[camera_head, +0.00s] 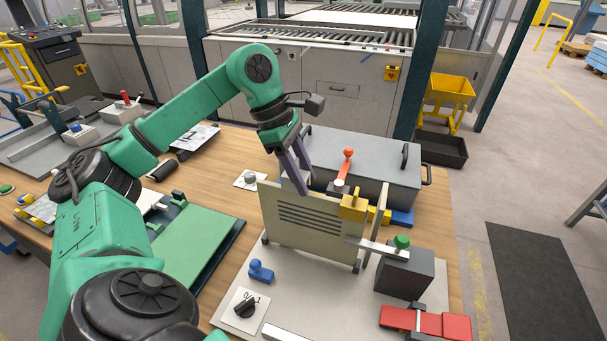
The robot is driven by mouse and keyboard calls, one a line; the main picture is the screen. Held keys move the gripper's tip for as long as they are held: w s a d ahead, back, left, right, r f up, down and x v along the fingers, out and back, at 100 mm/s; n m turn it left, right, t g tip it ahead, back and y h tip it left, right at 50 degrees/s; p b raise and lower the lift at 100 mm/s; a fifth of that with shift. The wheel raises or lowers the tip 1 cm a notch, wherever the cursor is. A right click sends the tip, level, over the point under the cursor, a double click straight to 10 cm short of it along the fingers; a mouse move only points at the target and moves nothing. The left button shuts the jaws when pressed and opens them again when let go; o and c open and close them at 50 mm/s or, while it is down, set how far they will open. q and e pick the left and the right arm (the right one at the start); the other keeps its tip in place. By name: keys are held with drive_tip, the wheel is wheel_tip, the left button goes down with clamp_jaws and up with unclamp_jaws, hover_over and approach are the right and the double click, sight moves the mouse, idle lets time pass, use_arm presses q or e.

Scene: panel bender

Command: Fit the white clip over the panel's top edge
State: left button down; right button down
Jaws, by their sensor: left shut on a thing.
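The beige panel (310,240), with several dark slots, stands upright on a pale base plate (290,305). My left gripper (298,182) comes down from above at the left part of the panel's top edge. Its purple fingers are shut on a small pale piece, which looks like the white clip (288,186). The fingers hide much of the clip. It is close to the top edge, but I cannot tell whether it touches or straddles it. A yellow block (354,206) sits at the panel's top edge further right. My right gripper is not in view.
Behind the panel is a grey toolbox (375,170), with a red-knobbed lever (347,156) in front of it. A dark block (404,275) with a green knob (402,241) and a red clamp (428,322) are at the right. A green tray (195,245) lies left.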

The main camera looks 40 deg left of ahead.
sight(303, 176)
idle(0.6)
use_arm(q)
drive_tip(key=shift+f+b, duration=1.8)
drive_tip(key=shift+f, duration=0.1)
idle(1.2)
drive_tip(key=shift+c, duration=1.9)
unclamp_jaws()
wheel_tip(303, 176, up, 9)
drive_tip(key=p, duration=0.8)
drive_tip(key=shift+r+p, duration=0.1)
drive_tip(key=shift+p, duration=0.3)
